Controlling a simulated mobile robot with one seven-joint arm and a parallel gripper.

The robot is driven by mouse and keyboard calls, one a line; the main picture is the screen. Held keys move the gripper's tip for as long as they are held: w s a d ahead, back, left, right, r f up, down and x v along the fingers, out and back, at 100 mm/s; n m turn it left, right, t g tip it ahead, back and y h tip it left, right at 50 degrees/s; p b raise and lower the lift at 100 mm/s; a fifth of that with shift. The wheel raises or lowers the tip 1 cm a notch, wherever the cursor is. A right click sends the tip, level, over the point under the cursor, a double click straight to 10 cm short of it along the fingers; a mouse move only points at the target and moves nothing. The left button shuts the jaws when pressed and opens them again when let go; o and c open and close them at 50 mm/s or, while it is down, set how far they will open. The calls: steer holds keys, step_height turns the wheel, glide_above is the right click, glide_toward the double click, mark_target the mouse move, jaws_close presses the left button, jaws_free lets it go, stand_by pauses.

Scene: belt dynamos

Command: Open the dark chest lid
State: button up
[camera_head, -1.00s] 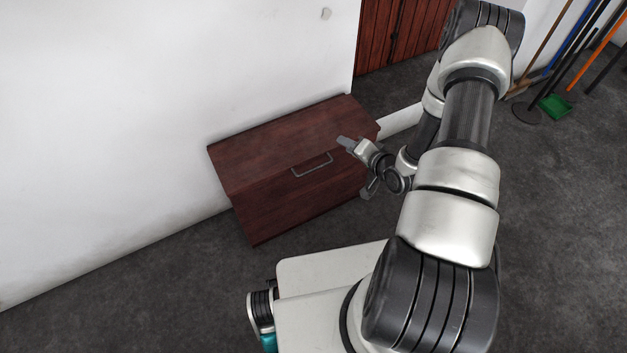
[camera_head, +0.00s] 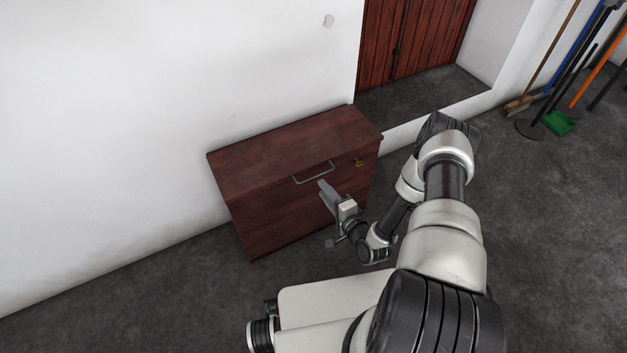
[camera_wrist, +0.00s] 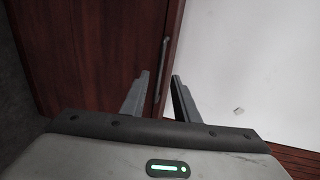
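The dark red-brown wooden chest (camera_head: 290,212) stands against the white wall in the head view. Its lid (camera_head: 285,150) is down, with a grey bar handle (camera_head: 314,173) at the upper front edge. My gripper (camera_head: 324,188) is just in front of the chest, a little below and beside the handle. The handle (camera_wrist: 162,68) runs lengthwise ahead of the fingertips there, near the lid's edge. Whether a finger touches the chest cannot be told.
A small brass-coloured latch (camera_head: 359,162) is on the chest front, right of the handle. A red plank door (camera_head: 415,40) is behind. Brooms and a green dustpan (camera_head: 558,123) stand at the far right. Dark floor (camera_head: 130,290) lies clear at the left.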

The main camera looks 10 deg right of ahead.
mark_target(314, 178)
steer(key=b+x, duration=0.1)
steer(key=x, duration=0.7)
steer(key=shift+w+b, duration=0.2)
steer(key=shift+b, duration=0.15)
jaws_close()
